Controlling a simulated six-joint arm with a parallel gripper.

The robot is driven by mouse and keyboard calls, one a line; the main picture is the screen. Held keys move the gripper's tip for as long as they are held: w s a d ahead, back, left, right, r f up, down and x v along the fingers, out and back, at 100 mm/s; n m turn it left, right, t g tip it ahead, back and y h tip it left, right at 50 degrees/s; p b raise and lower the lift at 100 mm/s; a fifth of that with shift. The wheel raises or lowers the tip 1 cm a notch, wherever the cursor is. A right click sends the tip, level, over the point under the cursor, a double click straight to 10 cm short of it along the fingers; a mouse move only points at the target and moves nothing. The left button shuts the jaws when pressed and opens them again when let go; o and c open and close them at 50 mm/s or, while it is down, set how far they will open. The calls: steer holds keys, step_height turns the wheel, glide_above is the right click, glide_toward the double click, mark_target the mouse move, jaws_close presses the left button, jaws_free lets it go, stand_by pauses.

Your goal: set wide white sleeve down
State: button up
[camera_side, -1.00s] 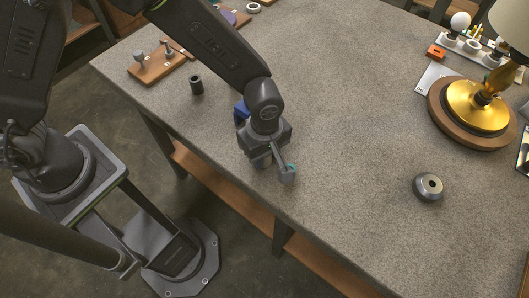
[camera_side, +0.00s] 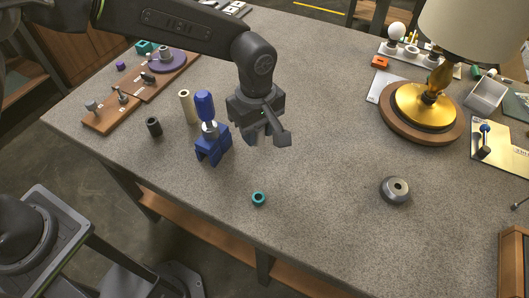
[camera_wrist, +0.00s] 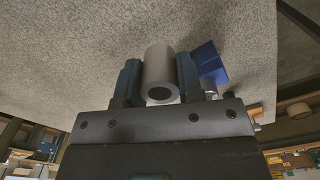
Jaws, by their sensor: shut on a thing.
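My gripper (camera_wrist: 158,80) is shut on a pale grey-white sleeve (camera_wrist: 159,62), which matches the wide white sleeve. In the wrist view the sleeve lies between the two fingers, with its dark round bore facing the camera. In the side view my gripper (camera_side: 268,132) is over the middle-left of the table. The sleeve cannot be made out there, and how far it is above the tabletop is unclear. A blue fixture (camera_side: 212,148) with a blue-handled piece (camera_side: 204,105) stands left of my gripper. It also shows beside the right finger in the wrist view (camera_wrist: 210,62).
A teal ring (camera_side: 258,199) and a dark ring-shaped part (camera_side: 396,190) lie on the speckled table (camera_side: 320,235). A beige cylinder (camera_side: 187,105) and a black cylinder (camera_side: 153,126) stand left of the fixture. The lamp (camera_side: 425,105) stands at the right. The centre table is clear.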

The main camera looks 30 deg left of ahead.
steer(key=m, duration=0.1)
glide_above(269, 152)
step_height(269, 152, down, 10)
steer(key=shift+f, duration=0.1)
stand_by(0.3)
steer(key=shift+f, duration=0.1)
steer(key=o, duration=0.9)
step_height(269, 152, up, 12)
steer(key=shift+r, duration=0.15)
